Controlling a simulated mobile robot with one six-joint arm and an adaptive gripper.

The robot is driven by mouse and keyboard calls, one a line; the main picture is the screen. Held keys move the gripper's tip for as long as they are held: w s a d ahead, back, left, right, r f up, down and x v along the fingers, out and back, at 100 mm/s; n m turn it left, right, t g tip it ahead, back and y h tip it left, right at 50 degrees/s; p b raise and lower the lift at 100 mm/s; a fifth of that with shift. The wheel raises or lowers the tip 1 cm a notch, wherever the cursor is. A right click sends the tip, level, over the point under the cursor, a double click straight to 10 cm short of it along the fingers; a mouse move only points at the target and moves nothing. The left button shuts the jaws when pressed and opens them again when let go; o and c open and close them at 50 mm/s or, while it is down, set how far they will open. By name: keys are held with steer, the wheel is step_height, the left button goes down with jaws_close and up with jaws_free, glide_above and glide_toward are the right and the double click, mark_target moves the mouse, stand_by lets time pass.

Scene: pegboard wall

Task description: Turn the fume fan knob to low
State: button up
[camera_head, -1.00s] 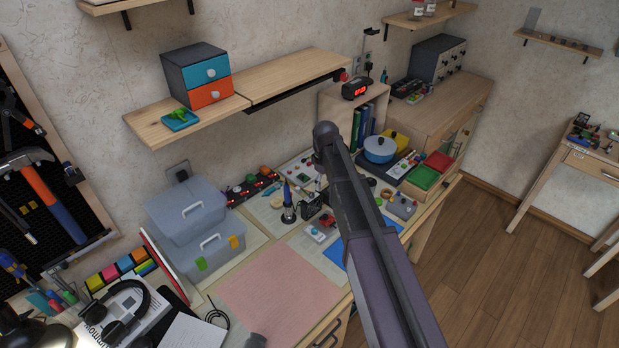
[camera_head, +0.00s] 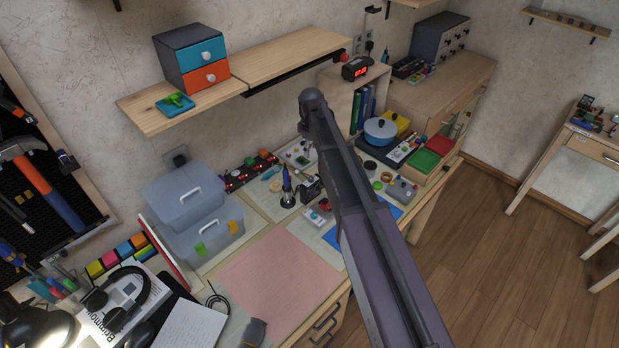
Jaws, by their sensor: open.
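I cannot tell which control is the fume fan knob. Several small panels and boxes with knobs or buttons stand on the workbench: a light panel (camera_head: 298,153) at the back, a small red-and-white box (camera_head: 319,214) in the middle, and a grey box (camera_head: 402,189) on the right. My dark arm crosses the picture from the lower right up to the centre and hides part of the bench. My gripper is not visible; only arm links show.
A soldering iron in its stand (camera_head: 287,190) is on the bench. Grey lidded bins (camera_head: 192,215) stand at left, with a pink mat (camera_head: 280,283) in front. A wooden shelf (camera_head: 290,62) overhangs the back. Bare floor (camera_head: 500,270) lies at right.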

mark_target(311, 178)
steer(key=shift+f+b, duration=6.45)
steer(key=shift+f, duration=0.15)
jaws_close()
